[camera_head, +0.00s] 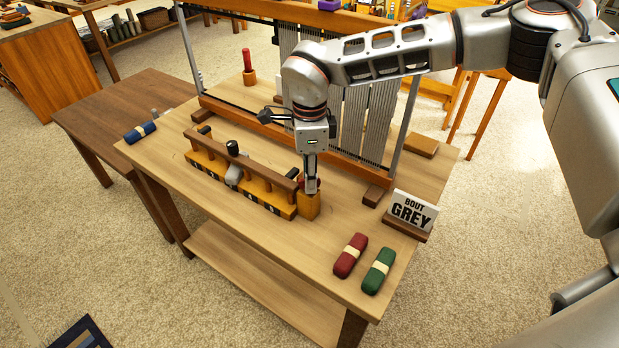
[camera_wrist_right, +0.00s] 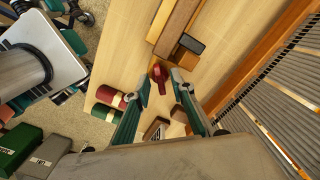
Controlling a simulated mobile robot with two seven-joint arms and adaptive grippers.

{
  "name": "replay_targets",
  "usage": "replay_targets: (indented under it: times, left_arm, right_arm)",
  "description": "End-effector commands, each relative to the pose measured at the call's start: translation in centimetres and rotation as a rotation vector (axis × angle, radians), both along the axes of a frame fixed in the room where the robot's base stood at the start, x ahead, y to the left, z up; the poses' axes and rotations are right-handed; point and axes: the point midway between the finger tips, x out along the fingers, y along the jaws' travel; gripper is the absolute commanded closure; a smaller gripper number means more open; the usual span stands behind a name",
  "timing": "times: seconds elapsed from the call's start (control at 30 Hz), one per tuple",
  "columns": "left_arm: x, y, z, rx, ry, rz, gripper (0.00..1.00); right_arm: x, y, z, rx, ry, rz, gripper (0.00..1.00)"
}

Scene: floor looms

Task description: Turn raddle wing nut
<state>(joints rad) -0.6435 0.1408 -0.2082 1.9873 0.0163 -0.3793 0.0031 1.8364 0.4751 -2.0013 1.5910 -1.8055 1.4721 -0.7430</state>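The raddle (camera_head: 240,184) is a long wooden rail with numbered sections, lying along the table in front of the loom. A small red piece (camera_wrist_right: 158,76), apparently its wing nut, shows near the raddle's end in the right wrist view. My right gripper (camera_head: 312,188) points down at the raddle's right end, beside an orange wooden block (camera_head: 309,207). In the right wrist view its two fingers are apart, with the red piece between the fingertips (camera_wrist_right: 162,84). I cannot tell whether they touch it. In the head view the gripper mostly hides this piece. My left gripper is out of view.
The loom (camera_head: 365,120) with grey warp stands behind. A "BOUT GREY" sign (camera_head: 412,211), a red bundle (camera_head: 350,255) and a green bundle (camera_head: 379,271) sit at the right. A blue bundle (camera_head: 140,132) lies far left. The table's front strip is clear.

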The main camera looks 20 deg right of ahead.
Motion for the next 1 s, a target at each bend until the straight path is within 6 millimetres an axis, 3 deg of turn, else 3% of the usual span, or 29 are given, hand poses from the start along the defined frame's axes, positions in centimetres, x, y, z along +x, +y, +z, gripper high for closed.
replay_targets:
  times: [0.37, 0.47, 1.0]
  left_arm:
    - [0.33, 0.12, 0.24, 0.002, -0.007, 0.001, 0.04]
    - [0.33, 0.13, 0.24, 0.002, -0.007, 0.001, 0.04]
    - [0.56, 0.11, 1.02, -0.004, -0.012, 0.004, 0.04]
  right_arm:
    - [0.03, 0.03, -0.68, 0.001, -0.001, 0.0, 0.76]
    - [0.02, 0.04, -0.68, 0.001, -0.001, 0.0, 1.0]
    - [0.01, 0.04, -0.51, 0.0, -0.002, -0.077, 1.0]
